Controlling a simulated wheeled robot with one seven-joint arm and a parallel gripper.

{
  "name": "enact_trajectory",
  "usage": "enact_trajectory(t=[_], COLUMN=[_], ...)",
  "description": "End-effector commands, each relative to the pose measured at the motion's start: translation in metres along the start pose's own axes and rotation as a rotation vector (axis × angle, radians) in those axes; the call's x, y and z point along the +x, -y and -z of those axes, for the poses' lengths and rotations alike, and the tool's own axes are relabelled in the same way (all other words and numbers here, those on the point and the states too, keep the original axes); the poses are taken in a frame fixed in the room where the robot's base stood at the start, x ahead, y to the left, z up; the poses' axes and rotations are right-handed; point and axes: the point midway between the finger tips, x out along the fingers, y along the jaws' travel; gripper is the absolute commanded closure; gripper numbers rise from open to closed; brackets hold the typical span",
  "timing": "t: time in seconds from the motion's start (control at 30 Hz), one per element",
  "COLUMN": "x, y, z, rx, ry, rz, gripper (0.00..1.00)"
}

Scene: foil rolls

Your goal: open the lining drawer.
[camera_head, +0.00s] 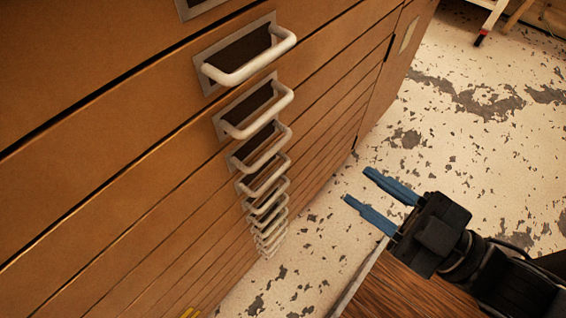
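A tall wooden cabinet (110,130) fills the left of the view. Its front holds a stack of shallow drawers, divided by dark horizontal gaps. Each has a white bar handle, and the top full one (250,62) and the one below it (258,112) look largest. No label marks any one as the lining drawer. The drawer fronts look flush and closed. My gripper (369,195) has two blue fingers spread apart with nothing between them. It is to the right of the handles, apart from the cabinet, its fingers pointing up-left.
A brown wooden surface (385,290) with a pale edge lies below my gripper at the bottom. The speckled, worn floor (490,150) is open at the right.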

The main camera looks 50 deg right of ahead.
Motion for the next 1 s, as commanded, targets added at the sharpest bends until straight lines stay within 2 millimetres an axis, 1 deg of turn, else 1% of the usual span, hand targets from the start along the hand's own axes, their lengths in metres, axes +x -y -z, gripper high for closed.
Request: enact_trajectory(t=[0.03, 0.13, 0.2, 0.27, 0.3, 0.43, 0.53, 0.67, 0.83, 1.0], x=[0.013, 0.029, 0.038, 0.044, 0.047, 0.054, 0.056, 0.056, 0.066, 0.086], y=[-0.008, -0.011, -0.009, -0.006, -0.004, 0.0, 0.002, 0.004, 0.013, 0.028], z=[0.007, 0.015, 0.014, 0.01, 0.005, -0.015, -0.03, -0.04, -0.038, -0.029], rx=[-0.123, -0.373, -0.541, -0.675, -0.754, -0.954, -1.043, -1.092, -1.099, -1.098], ry=[-0.095, -0.271, -0.38, -0.462, -0.509, -0.617, -0.662, -0.689, -0.694, -0.694], rz=[-0.006, 0.02, 0.055, 0.095, 0.125, 0.229, 0.294, 0.339, 0.346, 0.345], gripper=[0.65, 0.65, 0.65, 0.65, 0.65, 0.65, 0.65, 0.65, 0.65, 0.65])
